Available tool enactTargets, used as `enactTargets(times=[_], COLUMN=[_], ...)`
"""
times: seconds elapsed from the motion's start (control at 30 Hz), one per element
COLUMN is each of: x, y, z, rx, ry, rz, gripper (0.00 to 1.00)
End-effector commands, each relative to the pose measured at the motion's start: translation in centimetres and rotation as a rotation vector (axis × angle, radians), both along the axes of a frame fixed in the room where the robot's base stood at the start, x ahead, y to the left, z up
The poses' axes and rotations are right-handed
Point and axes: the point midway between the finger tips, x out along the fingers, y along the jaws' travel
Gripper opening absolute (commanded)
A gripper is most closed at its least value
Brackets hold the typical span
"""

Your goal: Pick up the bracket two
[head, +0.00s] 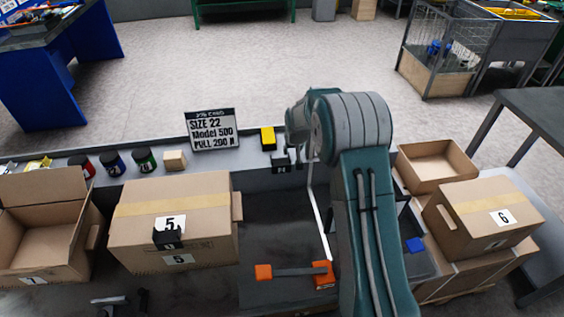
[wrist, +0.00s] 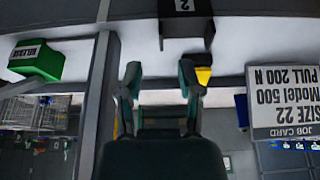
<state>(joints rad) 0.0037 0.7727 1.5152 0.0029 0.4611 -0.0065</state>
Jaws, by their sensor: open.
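Bracket two, a black bracket (wrist: 186,40) with a white label reading 2, shows at the top of the wrist view. It stands on a pale ledge, beyond the fingertips and slightly right of their midline. In the head view a small black labelled piece (head: 281,164) beside my arm appears to be the same bracket; its number is unclear there. My gripper (wrist: 160,75) is open, with nothing between its two fingers. The bracket is apart from both fingers in the picture. In the head view my arm hides most of the gripper.
A yellow block (head: 268,138) and a job card (head: 213,130) stand by the bracket. A green RELEASE block (wrist: 38,61) is left in the wrist view. Cardboard boxes (head: 140,225) flank the work area. An orange-ended tool (head: 290,272) lies in front.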

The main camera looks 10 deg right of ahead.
Motion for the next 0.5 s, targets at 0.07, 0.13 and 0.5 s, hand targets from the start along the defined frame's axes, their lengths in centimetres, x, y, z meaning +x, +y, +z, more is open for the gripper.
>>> enactTargets(times=[0.07, 0.13, 0.5], x=[0.5, 0.8, 3.0], y=[0.0, 0.0, 0.2], z=[-1.2, -1.8, -5.4], rx=[0.000, 0.000, 0.000], ry=[0.002, 0.001, 0.001], rz=[0.000, 0.000, -0.001], gripper=[0.47, 0.47, 0.47])
